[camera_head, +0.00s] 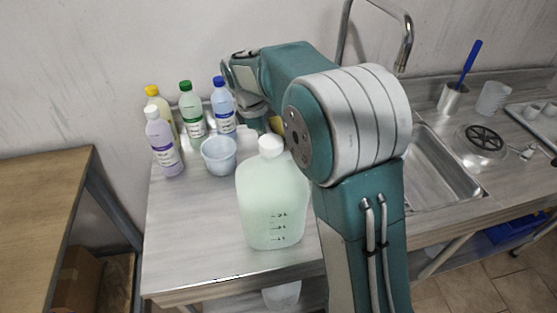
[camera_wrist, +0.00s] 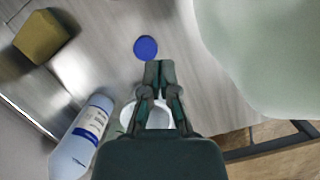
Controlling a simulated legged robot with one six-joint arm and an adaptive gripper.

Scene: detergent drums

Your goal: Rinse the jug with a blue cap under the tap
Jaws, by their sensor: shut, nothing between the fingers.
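A large pale green translucent jug (camera_head: 272,205) stands upright on the counter in front of my arm; the cap (camera_head: 271,146) on it looks white. The jug also fills the upper right of the wrist view (camera_wrist: 275,50). A flat blue disc (camera_wrist: 145,48), perhaps a loose cap, shows just beyond my fingertips in the wrist view. The curved metal tap (camera_head: 406,50) rises behind the arm over the sink (camera_head: 432,165), which the arm partly hides.
Several capped bottles stand at the back left, among them a blue-capped one (camera_head: 223,108). A whitish cup (camera_head: 219,155) stands between them and the jug. A yellowish block (camera_wrist: 46,36) lies on the counter. The counter's front left (camera_head: 190,245) is clear.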

